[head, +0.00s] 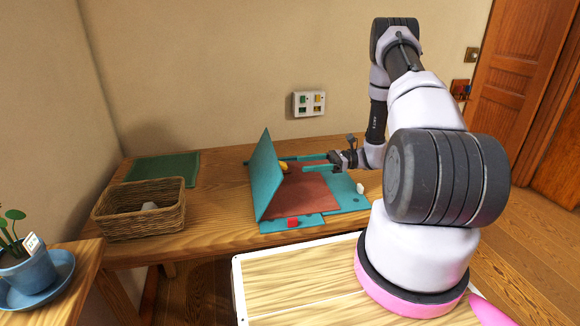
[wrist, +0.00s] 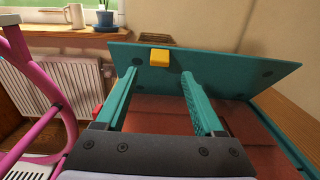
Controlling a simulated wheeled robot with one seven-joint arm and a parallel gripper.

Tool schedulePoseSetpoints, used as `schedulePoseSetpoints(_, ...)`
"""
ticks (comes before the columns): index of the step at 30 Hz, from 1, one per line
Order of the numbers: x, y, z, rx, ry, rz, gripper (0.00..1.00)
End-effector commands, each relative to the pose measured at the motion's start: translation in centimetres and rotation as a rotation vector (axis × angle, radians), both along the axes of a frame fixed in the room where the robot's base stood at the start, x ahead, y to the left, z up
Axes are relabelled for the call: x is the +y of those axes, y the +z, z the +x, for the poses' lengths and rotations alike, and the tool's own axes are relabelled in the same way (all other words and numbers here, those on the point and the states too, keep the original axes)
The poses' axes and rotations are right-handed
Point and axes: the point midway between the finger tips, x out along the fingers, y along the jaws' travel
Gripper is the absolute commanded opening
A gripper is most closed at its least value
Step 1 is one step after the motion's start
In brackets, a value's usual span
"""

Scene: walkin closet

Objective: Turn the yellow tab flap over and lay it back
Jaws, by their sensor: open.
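The teal flap (head: 264,178) stands up steeply, leaning, at the left part of a teal board (head: 347,200) with a reddish-brown inner face. My gripper (head: 303,163) is open and empty, with teal fingers pointing left at the flap. In the wrist view the tab lies just beyond and between the fingertips (wrist: 160,76); contact cannot be told.
A red tab (head: 293,222) is at the board's front and a small white piece (head: 360,188) at its right. A wicker basket (head: 140,212) and a green mat (head: 163,168) are left on the wooden table. A potted plant (head: 28,265) stands at far left.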

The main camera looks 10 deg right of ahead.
Motion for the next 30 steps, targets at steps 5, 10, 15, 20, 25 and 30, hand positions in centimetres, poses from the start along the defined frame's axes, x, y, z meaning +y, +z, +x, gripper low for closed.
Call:
schedulePoseSetpoints(5, 3.5, 0.0, 0.1, 0.0, 0.004, -0.002, 0.7)
schedulePoseSetpoints(10, 5.7, 0.0, 0.2, -0.001, 0.002, -0.002, 0.7)
schedulePoseSetpoints(15, 6.5, 0.0, 0.3, -0.001, 0.002, -0.003, 0.7)
schedulePoseSetpoints(20, 6.6, 0.0, 0.3, -0.001, 0.001, -0.003, 0.7)
schedulePoseSetpoints(25, 6.6, 0.0, 0.3, -0.001, 0.001, -0.002, 0.39)
schedulePoseSetpoints(30, 6.6, 0.0, 0.3, -0.001, 0.001, -0.002, 0.0)
